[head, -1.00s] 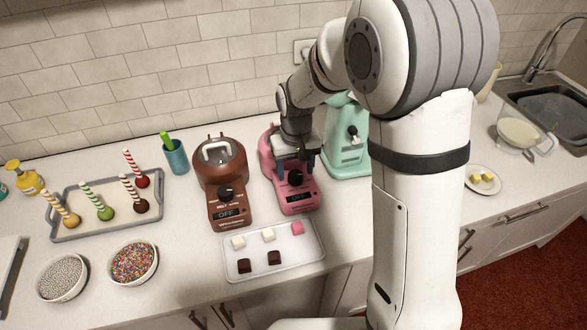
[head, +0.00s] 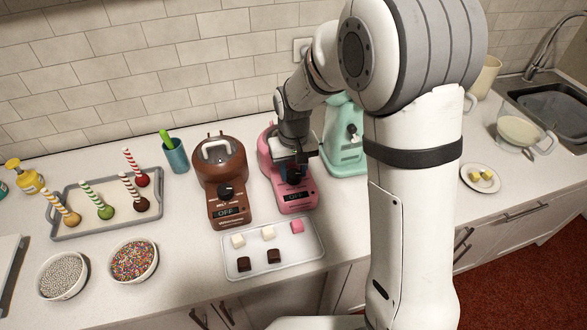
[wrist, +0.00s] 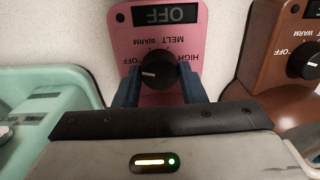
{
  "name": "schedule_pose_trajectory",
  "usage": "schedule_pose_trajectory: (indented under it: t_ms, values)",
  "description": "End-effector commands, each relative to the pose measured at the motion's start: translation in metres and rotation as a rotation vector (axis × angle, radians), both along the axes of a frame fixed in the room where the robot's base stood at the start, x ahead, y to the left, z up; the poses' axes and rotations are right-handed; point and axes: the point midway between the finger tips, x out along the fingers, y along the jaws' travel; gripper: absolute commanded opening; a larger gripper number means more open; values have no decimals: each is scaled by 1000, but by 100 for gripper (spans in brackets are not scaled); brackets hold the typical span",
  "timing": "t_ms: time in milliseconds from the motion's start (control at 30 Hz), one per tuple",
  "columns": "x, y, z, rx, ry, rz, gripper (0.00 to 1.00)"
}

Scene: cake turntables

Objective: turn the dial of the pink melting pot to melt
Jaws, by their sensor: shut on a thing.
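The pink melting pot (head: 306,202) stands on the counter beside the brown pot; its display reads OFF. Its black dial (wrist: 158,68) lies between my two blue fingers in the wrist view. The dial's white mark points left, away from the upper MELT and WARM labels and the HIGH label at the right. My gripper (head: 295,175) is shut on this dial, coming down from above. In the head view it largely hides the dial.
The brown melting pot (head: 218,178) stands close at left, its display also OFF. A mint-green machine (head: 346,145) stands close at right. A tray (head: 285,268) with several cubes lies in front. Cake pops and sprinkle bowls are farther left.

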Motion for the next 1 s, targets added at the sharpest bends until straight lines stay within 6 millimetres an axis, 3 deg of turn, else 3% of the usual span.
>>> schedule_pose_trajectory:
  t_ms: [367, 1000]
  values:
    - [1, -5, -1, 1, -3, -97, 14]
    - [2, -4, -1, 2, -4, -661, 14]
